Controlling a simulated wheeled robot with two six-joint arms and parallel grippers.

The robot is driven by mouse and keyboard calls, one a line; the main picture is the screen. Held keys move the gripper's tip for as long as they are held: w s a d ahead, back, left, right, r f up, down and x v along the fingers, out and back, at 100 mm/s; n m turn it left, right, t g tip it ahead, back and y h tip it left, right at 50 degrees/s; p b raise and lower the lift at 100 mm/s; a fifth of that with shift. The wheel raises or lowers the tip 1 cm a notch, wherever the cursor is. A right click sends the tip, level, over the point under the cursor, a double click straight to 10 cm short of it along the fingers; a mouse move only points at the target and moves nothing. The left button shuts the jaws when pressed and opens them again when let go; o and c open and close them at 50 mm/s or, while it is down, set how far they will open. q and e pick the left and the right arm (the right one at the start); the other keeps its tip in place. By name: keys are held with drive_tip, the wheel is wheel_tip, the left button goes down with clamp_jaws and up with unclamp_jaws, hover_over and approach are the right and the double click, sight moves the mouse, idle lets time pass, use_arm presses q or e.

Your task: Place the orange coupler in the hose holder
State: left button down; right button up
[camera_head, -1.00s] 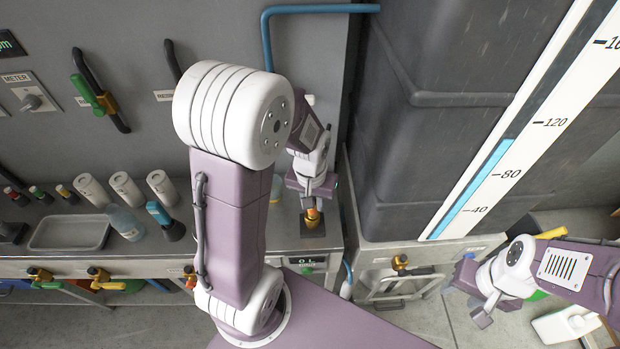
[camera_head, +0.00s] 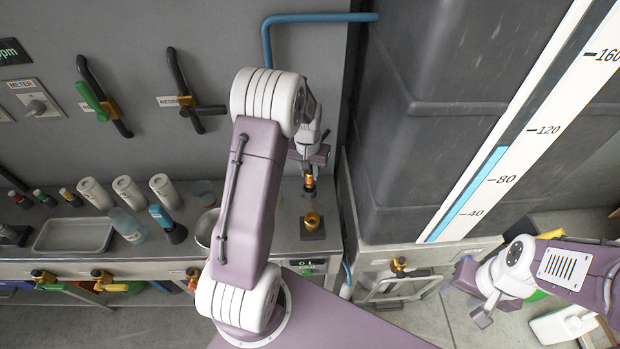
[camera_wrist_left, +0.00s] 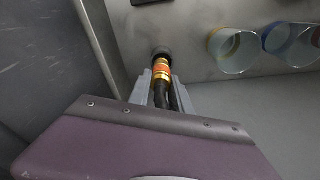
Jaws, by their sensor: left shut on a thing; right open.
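The orange coupler (camera_head: 309,182), with brass bands, is in the jaws of my left gripper (camera_head: 309,172) above the back of the bench. In the left wrist view the coupler (camera_wrist_left: 161,72) sticks out beyond the fingers, with a dark round end and a black hose behind it. An orange ring-shaped fitting on a dark square base (camera_head: 313,236) stands on the bench just in front of the coupler, apart from it. I cannot tell for sure whether this is the hose holder. My right gripper (camera_head: 484,306) is open and empty at the right, above the floor.
A metal bowl (camera_head: 206,229) stands left of the square base, partly behind my left arm. White cylinders (camera_head: 129,192), a blue-capped bottle (camera_head: 168,222) and a tray (camera_head: 74,235) are farther left. A large grey tank (camera_head: 440,110) blocks the right side.

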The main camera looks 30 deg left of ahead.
sight(310, 179)
use_arm(q)
drive_tip(key=shift+w+a+f, duration=0.1)
drive_tip(key=shift+w+f, duration=0.05)
drive_tip(key=shift+f, duration=1.8)
drive_tip(key=shift+f, duration=0.1)
drive_tip(key=c, duration=1.2)
unclamp_jaws()
drive_tip(key=r, duration=0.4)
drive_tip(key=s+r, duration=0.1)
drive_tip(key=r, duration=0.3)
drive_tip(key=r+p, duration=0.1)
drive_tip(key=r, duration=0.3)
drive_tip(key=shift+s+r, duration=0.15)
drive_tip(key=shift+s, duration=0.1)
drive_tip(key=shift+m, duration=0.9)
drive_tip(key=s+d, duration=0.3)
drive_tip(key=s, duration=0.2)
drive_tip(key=s+d+f, duration=0.1)
drive_tip(key=s+d, duration=0.3)
drive_tip(key=s, duration=0.2)
drive_tip(key=s+d, duration=0.4)
drive_tip(key=s, duration=0.2)
drive_tip(key=shift+f, duration=0.2)
